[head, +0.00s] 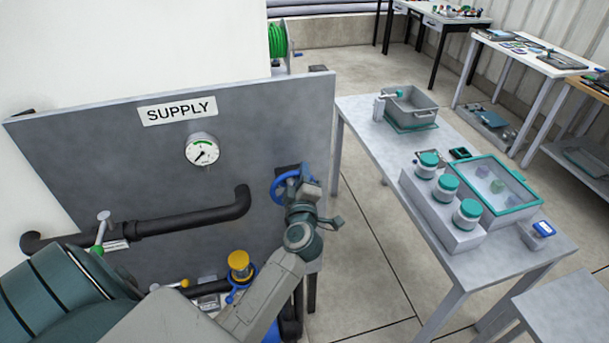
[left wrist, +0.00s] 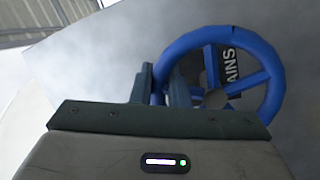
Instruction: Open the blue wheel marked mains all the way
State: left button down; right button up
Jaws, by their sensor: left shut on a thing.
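The blue wheel (head: 279,188) is mounted on the right part of the grey supply panel. My left gripper (head: 301,187) is at the wheel's right side in the head view. In the left wrist view its fingers (left wrist: 162,88) are shut on the left part of the blue rim. The gripper and arm hide part of the wheel in the head view. My right gripper is not in view.
A table (head: 356,123) with jars, a tray and a bin stands to the right. Floor shows between panel and table.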

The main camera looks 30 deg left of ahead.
pick_arm(q)
jog(key=c, duration=1.5)
grip_release()
jog(key=shift+o, duration=0.2)
jog(key=b+v, duration=0.2)
jog(key=v, duration=0.8)
jog(key=shift+s+d+b, duration=0.25)
jog(key=shift+s+b, duration=0.05)
jog(key=shift+b, duration=0.05)
